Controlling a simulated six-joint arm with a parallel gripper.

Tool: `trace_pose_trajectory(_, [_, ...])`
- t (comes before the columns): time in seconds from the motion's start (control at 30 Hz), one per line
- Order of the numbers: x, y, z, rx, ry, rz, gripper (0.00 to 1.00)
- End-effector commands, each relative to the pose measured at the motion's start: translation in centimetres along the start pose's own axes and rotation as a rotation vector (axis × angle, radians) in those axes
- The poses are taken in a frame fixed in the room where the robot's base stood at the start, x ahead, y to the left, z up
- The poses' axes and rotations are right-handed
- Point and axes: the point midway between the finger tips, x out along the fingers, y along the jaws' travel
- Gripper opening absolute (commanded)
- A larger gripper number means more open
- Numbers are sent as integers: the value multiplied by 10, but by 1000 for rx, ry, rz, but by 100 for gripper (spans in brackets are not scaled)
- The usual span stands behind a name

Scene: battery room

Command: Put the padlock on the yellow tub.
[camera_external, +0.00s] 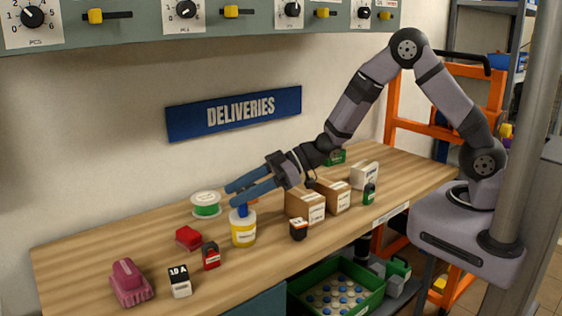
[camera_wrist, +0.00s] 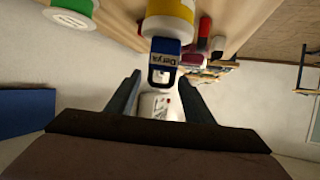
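The yellow tub (camera_wrist: 172,15) is partly cut off in the wrist view. My gripper (camera_external: 228,194) is open and empty, just above the padlock in the external view. In the wrist view my gripper's fingers (camera_wrist: 158,92) are spread, with the padlock's shackle near their tips; I see no contact.
A green spool (camera_external: 206,206), a red block (camera_external: 188,238), a red-and-black item (camera_external: 211,257), a black-and-white box (camera_external: 180,281) and a pink object (camera_external: 129,283) lie left. Cardboard boxes (camera_external: 305,207) and a dark bottle (camera_external: 298,229) stand right.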

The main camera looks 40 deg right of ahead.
Motion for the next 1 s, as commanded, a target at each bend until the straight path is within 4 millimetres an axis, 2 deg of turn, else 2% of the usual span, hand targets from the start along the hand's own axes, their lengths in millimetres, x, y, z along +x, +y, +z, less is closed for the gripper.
trace_pose_trajectory(0.47, [-6, 1, -3, -1, 1, 1, 47])
trace_pose_trajectory(0.67, [-31, 1, -3, 0, 2, 4, 47])
trace_pose_trajectory(1.0, [-89, 1, -4, -1, 2, 4, 47])
